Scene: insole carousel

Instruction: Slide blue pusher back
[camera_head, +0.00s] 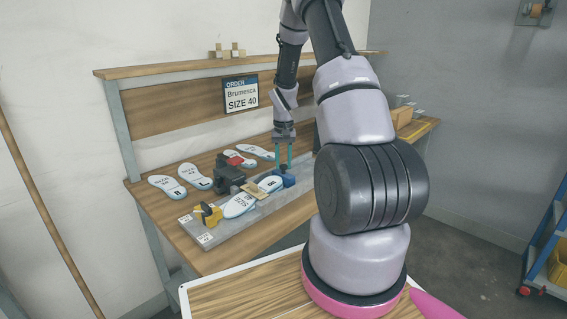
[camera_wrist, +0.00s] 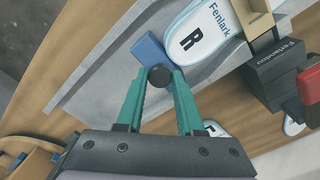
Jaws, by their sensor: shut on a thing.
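The blue pusher (camera_head: 289,181) sits at the right end of the grey fixture plate (camera_head: 216,238) on the workbench. In the wrist view the blue pusher (camera_wrist: 149,50) has a round black knob (camera_wrist: 158,76) on it. My gripper (camera_wrist: 159,80) has its two teal fingers closed around this knob; it comes down from above in the head view (camera_head: 283,170). A white and blue insole (camera_wrist: 205,42), marked "R" and "Fenlark", lies right beside the pusher. In the head view this insole (camera_head: 271,184) lies on the plate, and another insole (camera_head: 239,206) is farther left.
A black clamp (camera_head: 227,176) with a red part stands behind the plate. A yellow piece (camera_head: 209,213) is at the plate's left end. Several loose insoles (camera_head: 166,186) lie on the bench. A sign (camera_head: 241,94) reads "Brumesca SIZE 40". My arm hides part of the bench's right side.

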